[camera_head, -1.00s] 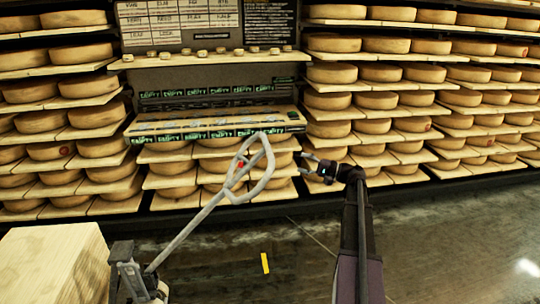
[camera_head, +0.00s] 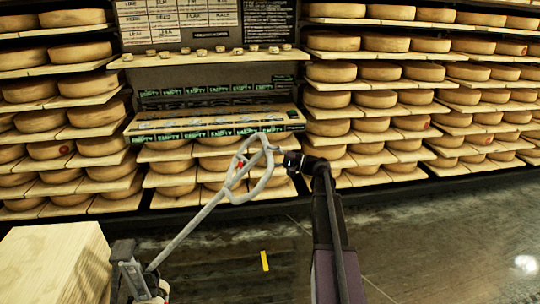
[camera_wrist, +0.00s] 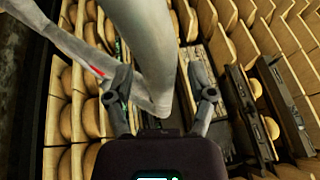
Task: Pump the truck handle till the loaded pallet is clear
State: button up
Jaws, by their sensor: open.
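The truck handle (camera_head: 195,228) is a grey shaft that leans up to the right and ends in a loop with a small red part. My gripper (camera_head: 274,154) is open at the right side of the loop's top. In the wrist view a thick grey bar of the handle (camera_wrist: 146,45) passes between the open fingers of my gripper (camera_wrist: 162,72); I cannot tell whether they touch it. The truck's pump base (camera_head: 132,272) shows at the bottom left. A pale wooden load (camera_head: 50,265) stands left of it; the pallet's underside is out of view.
Shelves of cheese wheels (camera_head: 345,100) fill the back wall. A middle shelf holds cardboard trays marked empty (camera_head: 215,122). A dark board (camera_head: 270,20) hangs above.

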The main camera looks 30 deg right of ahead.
jog(key=shift+w+a, duration=0.1)
grip_shut()
jog(key=shift+r, duration=0.1)
